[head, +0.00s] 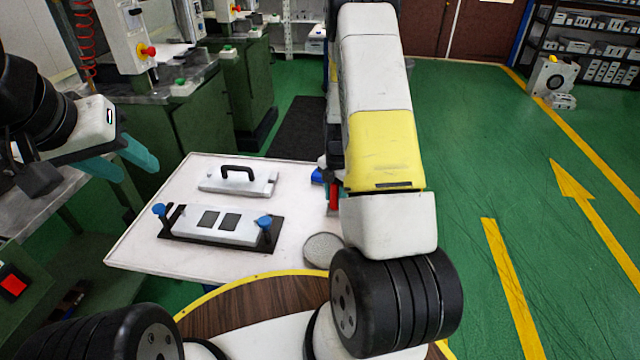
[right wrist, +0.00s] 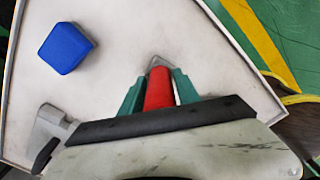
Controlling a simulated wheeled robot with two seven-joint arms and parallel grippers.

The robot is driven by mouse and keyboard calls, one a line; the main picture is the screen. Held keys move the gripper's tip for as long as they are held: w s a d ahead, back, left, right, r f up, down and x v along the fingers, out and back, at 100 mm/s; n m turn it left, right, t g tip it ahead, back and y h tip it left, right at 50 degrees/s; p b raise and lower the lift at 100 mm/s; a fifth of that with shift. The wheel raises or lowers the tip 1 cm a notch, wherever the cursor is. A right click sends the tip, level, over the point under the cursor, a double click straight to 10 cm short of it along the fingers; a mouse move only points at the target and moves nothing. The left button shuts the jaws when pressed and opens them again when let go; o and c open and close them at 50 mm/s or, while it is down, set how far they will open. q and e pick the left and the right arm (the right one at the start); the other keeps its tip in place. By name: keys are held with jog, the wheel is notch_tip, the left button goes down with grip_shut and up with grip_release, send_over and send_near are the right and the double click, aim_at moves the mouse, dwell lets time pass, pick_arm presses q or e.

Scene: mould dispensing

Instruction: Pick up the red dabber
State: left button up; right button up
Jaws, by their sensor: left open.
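The red dabber (right wrist: 159,88) is between the two teal fingers of my right gripper (right wrist: 160,82) in the right wrist view. The fingers lie close against both its sides, and a grey pointed tip shows beyond it. In the head view a small part of the red dabber (head: 334,197) shows beside my right forearm, which hides most of my right gripper. Whether the dabber touches the table is hidden.
A white table (head: 150,235) holds a mould with blue knobs (head: 215,223), a plate with a black handle (head: 238,181) and a round grey disc (head: 322,250). A blue block (right wrist: 66,47) lies near the dabber. Green machines stand behind at the left.

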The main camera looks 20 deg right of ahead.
grip_shut()
jog(key=shift+r, duration=0.1)
